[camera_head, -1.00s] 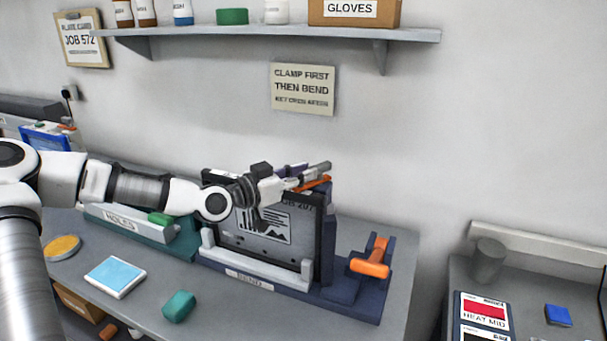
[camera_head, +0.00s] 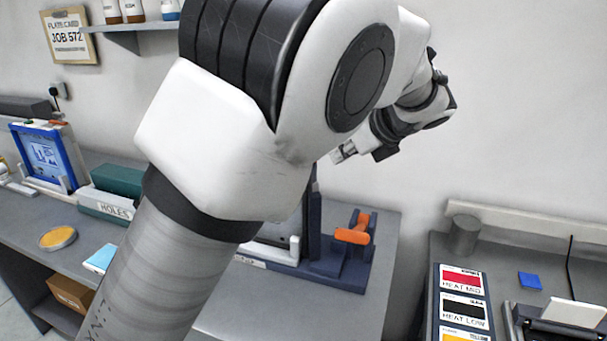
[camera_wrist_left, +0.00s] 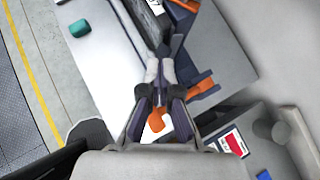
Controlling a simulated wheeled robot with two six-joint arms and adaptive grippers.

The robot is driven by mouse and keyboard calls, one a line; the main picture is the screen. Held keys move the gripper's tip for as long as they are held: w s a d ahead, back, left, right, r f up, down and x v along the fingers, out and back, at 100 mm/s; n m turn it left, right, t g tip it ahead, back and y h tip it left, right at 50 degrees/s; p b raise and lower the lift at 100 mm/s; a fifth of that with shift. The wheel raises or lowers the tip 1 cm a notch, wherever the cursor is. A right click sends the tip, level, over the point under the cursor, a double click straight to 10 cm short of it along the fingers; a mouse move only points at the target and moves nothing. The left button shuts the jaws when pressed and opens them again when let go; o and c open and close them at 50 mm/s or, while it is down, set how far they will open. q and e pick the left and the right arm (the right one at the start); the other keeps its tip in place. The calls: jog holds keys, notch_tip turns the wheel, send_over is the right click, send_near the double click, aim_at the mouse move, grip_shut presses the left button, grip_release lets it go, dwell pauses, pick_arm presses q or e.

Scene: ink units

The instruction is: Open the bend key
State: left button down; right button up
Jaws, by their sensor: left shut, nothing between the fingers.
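The bend station, a navy fixture (camera_head: 338,272), stands on the grey bench and is partly hidden behind my left arm. Its orange handle (camera_head: 352,236), which looks like the bend key, sits on the right end. In the left wrist view an orange handle on navy (camera_wrist_left: 203,88) shows right of the fingers, apart from them. My left gripper (camera_head: 343,154) is above and behind the station in the head view, shut and empty. The fingers also show in the left wrist view (camera_wrist_left: 160,72). The station's plate and upper orange lever are hidden in the head view. My right gripper is not in view.
A teal HOLES station (camera_head: 117,180) and a blue-framed screen (camera_head: 43,155) stand at left. At right a second bench holds heat cards (camera_head: 461,310), a grey cup (camera_head: 464,235) and a blue pad (camera_head: 529,280). A gap separates the benches.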

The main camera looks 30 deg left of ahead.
pick_arm(q)
jog(key=p+x, duration=0.1)
jog(key=x, duration=0.3)
jog(key=a+r+p+x, duration=0.1)
jog(key=x, duration=0.4)
jog(key=a+r+p+x, duration=0.1)
jog(key=x, duration=0.4)
jog(key=shift+w+a, duration=0.15)
jog(key=shift+w, duration=0.1)
jog(key=shift+d+r, duration=0.15)
jog(key=shift+d, duration=0.1)
jog(key=shift+w+a, duration=0.1)
jog(key=shift+a, duration=0.1)
